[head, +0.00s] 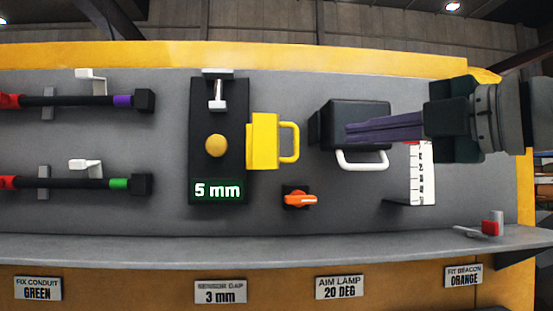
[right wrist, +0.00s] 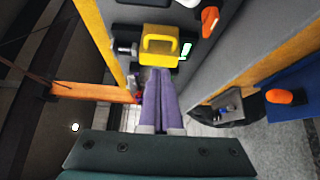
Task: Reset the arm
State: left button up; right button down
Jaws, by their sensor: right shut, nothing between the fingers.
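My right gripper (head: 348,132) comes in from the right in the head view. Its purple fingers are shut with nothing between them and point left. In that view they pass in front of the black lamp box (head: 360,112) with its white handle (head: 362,164); I cannot tell whether they touch it. In the right wrist view the shut fingers (right wrist: 157,75) point toward the yellow block with a handle (right wrist: 159,45). My left gripper is in neither view.
The grey panel holds the yellow handled block (head: 263,141), a black plate reading 5 mm (head: 217,190), an orange knob (head: 300,199), a white scale (head: 421,172) and two conduits at left. A grey ledge (head: 200,246) runs below. The right wrist view shows a blue surface (right wrist: 297,75).

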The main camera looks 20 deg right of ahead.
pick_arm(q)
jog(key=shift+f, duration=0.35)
pick_arm(e)
jog(key=shift+s+a, duration=0.1)
jog(key=shift+s, duration=0.1)
